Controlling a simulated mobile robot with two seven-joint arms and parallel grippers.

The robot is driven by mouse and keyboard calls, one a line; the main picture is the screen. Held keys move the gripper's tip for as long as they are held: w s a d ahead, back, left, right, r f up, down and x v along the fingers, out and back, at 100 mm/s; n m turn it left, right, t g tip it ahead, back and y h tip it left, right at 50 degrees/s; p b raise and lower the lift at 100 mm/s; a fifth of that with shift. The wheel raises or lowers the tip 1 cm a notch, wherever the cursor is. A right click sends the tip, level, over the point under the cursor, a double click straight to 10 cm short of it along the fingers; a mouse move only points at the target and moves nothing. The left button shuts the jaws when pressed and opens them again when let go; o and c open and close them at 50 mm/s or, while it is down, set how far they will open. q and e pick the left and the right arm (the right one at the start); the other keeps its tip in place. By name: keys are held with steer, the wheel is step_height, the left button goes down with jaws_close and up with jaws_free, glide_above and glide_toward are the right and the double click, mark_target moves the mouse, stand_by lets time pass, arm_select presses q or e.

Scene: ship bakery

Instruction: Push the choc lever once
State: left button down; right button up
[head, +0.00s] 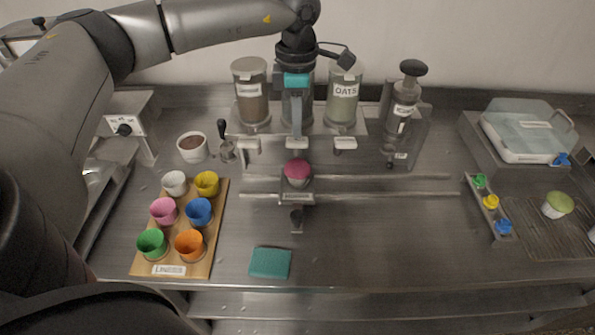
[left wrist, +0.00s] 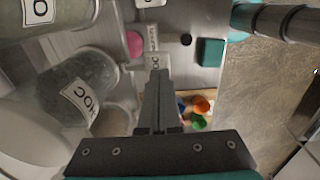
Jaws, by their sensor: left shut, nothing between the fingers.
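The middle canister (head: 309,107) stands between the two labelled jars, mostly hidden behind my left gripper. In the left wrist view a clear jar labelled CHOC (left wrist: 62,82) stands to the left of the fingers. The choc lever (head: 297,143) is a pale tab at the front of the middle dispenser; my left gripper (head: 297,133) points down at it from above. The fingers are shut and empty, also in the left wrist view (left wrist: 158,75). I cannot tell whether the fingertips touch the lever. A cup with a pink top (head: 297,172) stands below the lever. My right gripper is not in view.
A jar (head: 250,100) stands to the left and an OATS jar (head: 344,105) to the right, each with a lever in front. A wooden rack (head: 222,215) holds several coloured cups. A teal sponge (head: 270,263) lies in front.

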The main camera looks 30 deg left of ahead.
mark_target(297, 141)
arm_select(q)
steer(key=shift+f, duration=0.15)
steer(key=shift+f+b, duration=1.4)
steer(key=shift+f, duration=0.45)
steer(key=shift+r, duration=0.1)
steer(key=shift+r+p, duration=1.55)
steer(key=shift+r, duration=0.35)
step_height(297, 141, up, 6)
steer(key=p, duration=0.4)
